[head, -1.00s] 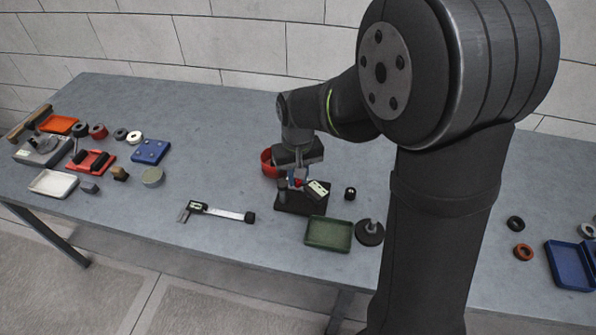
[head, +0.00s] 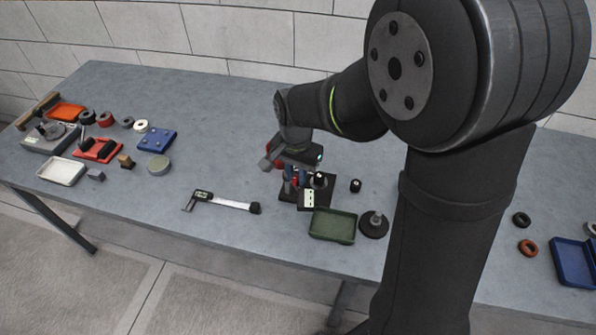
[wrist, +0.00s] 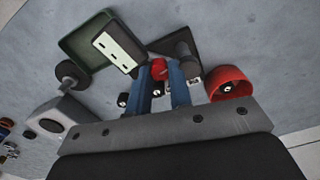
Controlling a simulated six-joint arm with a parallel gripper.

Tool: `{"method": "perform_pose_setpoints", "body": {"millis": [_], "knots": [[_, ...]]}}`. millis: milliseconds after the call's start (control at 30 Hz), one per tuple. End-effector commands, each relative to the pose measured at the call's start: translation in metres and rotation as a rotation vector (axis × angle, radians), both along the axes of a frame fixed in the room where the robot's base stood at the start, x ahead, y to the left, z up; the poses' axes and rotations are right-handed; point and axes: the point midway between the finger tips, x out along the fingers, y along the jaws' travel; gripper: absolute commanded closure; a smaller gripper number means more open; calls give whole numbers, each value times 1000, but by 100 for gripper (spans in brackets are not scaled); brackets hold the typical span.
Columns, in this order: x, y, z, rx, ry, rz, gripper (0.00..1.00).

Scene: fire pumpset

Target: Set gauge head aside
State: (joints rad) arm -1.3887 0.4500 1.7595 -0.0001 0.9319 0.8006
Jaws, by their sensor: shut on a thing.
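The gauge head appears to be the dark block with a pale, dark-spotted face (head: 308,199), also seen in the wrist view (wrist: 118,50). My gripper (head: 293,182) is shut, its blue fingers (wrist: 160,76) around a small part with a red end, which I take to belong to the gauge head. The exact grip is partly hidden. The gauge head is above or beside a black stand base (head: 289,195) with an upright post (wrist: 183,46); whether they touch cannot be told.
A green tray (head: 333,226) and a dark disc with a stem (head: 374,226) lie in front. A red ring (wrist: 230,83) is close to my gripper. A caliper-like tool (head: 226,202) lies left.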

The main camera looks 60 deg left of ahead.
Motion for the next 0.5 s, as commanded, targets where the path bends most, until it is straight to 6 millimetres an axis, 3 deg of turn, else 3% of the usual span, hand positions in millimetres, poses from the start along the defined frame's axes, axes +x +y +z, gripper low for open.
{"method": "perform_pose_setpoints", "body": {"millis": [500], "knots": [[-2, 0, 0, -1, 1, -38, 100]]}}
